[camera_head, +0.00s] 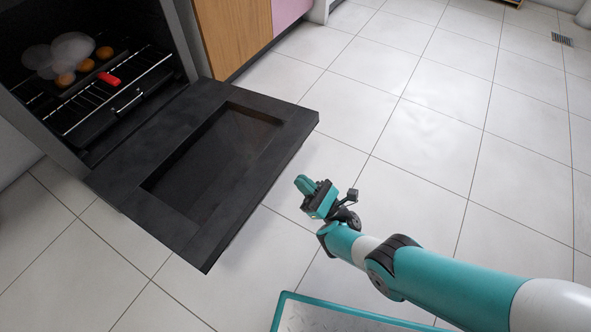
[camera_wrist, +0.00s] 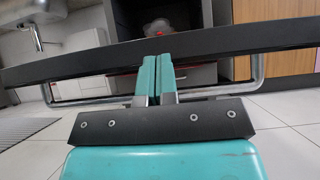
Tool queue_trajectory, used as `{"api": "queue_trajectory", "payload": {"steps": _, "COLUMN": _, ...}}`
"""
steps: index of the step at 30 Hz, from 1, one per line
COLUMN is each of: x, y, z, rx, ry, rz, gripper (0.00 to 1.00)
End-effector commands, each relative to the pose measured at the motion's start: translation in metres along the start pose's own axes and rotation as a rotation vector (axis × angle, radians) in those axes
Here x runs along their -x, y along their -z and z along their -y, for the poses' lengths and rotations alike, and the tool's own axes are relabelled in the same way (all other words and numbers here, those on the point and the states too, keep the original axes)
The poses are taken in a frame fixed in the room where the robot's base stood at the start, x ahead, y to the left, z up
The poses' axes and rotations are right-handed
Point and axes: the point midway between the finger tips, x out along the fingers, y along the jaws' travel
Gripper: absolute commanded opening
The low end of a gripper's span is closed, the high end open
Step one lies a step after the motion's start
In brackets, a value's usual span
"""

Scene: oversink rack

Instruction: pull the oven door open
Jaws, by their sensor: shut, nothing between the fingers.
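The dark oven door (camera_head: 170,208) is swung down and open, lying about level in front of the oven cavity. Its front edge (camera_wrist: 225,40) crosses the wrist view as a dark bar. A metal bar handle (camera_wrist: 215,91) runs along that edge and shows to both sides of my fingers; the head view does not show it clearly. My gripper (camera_head: 306,184) is just off the door's front edge, to its right in the head view. In the wrist view its teal fingers (camera_wrist: 157,78) are shut together with nothing between them, overlapping the handle. I cannot tell whether they touch it.
Inside the oven, a wire rack (camera_head: 118,92) bears several round orange-brown items, pale rounded shapes and a red object (camera_head: 109,79). Wooden cabinets (camera_head: 230,30) stand right of the oven. The tiled floor (camera_head: 430,130) is clear to the right. A sink tap (camera_wrist: 36,38) shows at the left.

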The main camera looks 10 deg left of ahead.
Motion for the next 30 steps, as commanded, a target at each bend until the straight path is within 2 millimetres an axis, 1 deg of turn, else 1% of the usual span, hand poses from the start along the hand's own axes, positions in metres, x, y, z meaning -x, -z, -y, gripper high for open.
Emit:
{"api": "queue_trajectory", "payload": {"steps": 1, "x": 0.008, "y": 0.001, "z": -0.001, "rx": -0.002, "ry": -0.002, "rz": 0.000, "gripper": 0.00}}
{"api": "queue_trajectory", "payload": {"steps": 3, "x": 0.017, "y": 0.002, "z": -0.002, "rx": -0.004, "ry": -0.006, "rz": 0.000, "gripper": 0.00}}
{"api": "queue_trajectory", "payload": {"steps": 9, "x": 0.029, "y": 0.001, "z": -0.003, "rx": -0.008, "ry": -0.012, "rz": 0.001, "gripper": 0.00}}
{"api": "queue_trajectory", "payload": {"steps": 16, "x": 0.028, "y": 0.001, "z": -0.002, "rx": -0.011, "ry": -0.008, "rz": 0.002, "gripper": 0.00}}
{"api": "queue_trajectory", "payload": {"steps": 17, "x": 0.025, "y": 0.001, "z": 0.001, "rx": -0.016, "ry": -0.002, "rz": 0.003, "gripper": 0.00}}
{"api": "queue_trajectory", "payload": {"steps": 19, "x": 0.013, "y": -0.001, "z": 0.013, "rx": -0.046, "ry": 0.032, "rz": 0.007, "gripper": 0.00}}
{"api": "queue_trajectory", "payload": {"steps": 20, "x": 0.005, "y": -0.001, "z": 0.023, "rx": -0.066, "ry": 0.057, "rz": 0.009, "gripper": 0.00}}
{"api": "queue_trajectory", "payload": {"steps": 23, "x": -0.034, "y": -0.008, "z": 0.068, "rx": -0.182, "ry": 0.183, "rz": 0.023, "gripper": 0.00}}
{"api": "queue_trajectory", "payload": {"steps": 24, "x": -0.053, "y": -0.013, "z": 0.092, "rx": -0.247, "ry": 0.251, "rz": 0.032, "gripper": 0.00}}
{"api": "queue_trajectory", "payload": {"steps": 26, "x": -0.079, "y": -0.021, "z": 0.129, "rx": -0.357, "ry": 0.359, "rz": 0.049, "gripper": 0.00}}
{"api": "queue_trajectory", "payload": {"steps": 27, "x": -0.094, "y": -0.028, "z": 0.151, "rx": -0.428, "ry": 0.428, "rz": 0.062, "gripper": 0.00}}
{"api": "queue_trajectory", "payload": {"steps": 29, "x": -0.115, "y": -0.039, "z": 0.182, "rx": -0.535, "ry": 0.526, "rz": 0.084, "gripper": 0.00}}
{"api": "queue_trajectory", "payload": {"steps": 30, "x": -0.128, "y": -0.049, "z": 0.202, "rx": -0.608, "ry": 0.592, "rz": 0.102, "gripper": 0.00}}
